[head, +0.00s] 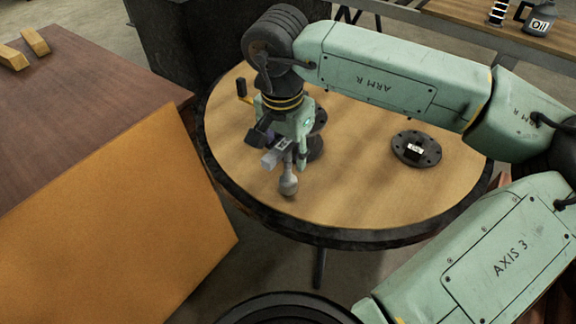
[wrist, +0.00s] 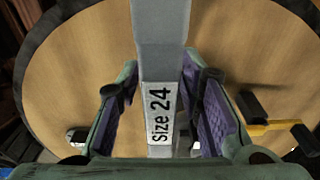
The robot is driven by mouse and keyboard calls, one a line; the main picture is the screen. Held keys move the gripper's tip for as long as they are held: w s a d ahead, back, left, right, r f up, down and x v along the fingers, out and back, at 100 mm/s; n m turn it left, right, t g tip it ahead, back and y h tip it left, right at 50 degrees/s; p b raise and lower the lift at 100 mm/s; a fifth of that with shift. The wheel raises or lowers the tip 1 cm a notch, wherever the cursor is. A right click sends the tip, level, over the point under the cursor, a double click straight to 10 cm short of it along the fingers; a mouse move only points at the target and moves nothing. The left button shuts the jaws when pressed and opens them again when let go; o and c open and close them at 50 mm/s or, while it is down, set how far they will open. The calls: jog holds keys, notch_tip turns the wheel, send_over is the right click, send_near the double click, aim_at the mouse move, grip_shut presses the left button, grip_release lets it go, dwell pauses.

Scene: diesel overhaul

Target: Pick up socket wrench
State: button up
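The grey socket wrench (wrist: 160,60) is marked "Size 24". In the wrist view it runs between the two purple-padded fingers of my gripper (wrist: 160,72). The fingertips lie close along both its sides, but whether the pads press on it is unclear. In the head view my gripper (head: 280,150) points down over the left part of the round table (head: 360,190). The wrench (head: 288,183) shows below and between the fingers, with a rounded grey end low near the tabletop. Whether that end touches the table cannot be told. My gripper hides part of the wrench.
A black round flange (head: 416,150) lies at the table's right. Another dark round part (head: 316,148) is partly hidden behind my gripper. A black and yellow tool (head: 242,90) lies at the back left. A large brown crate (head: 110,190) stands left of the table. The table's front is clear.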

grip_shut()
dwell(0.3)
dwell(0.6)
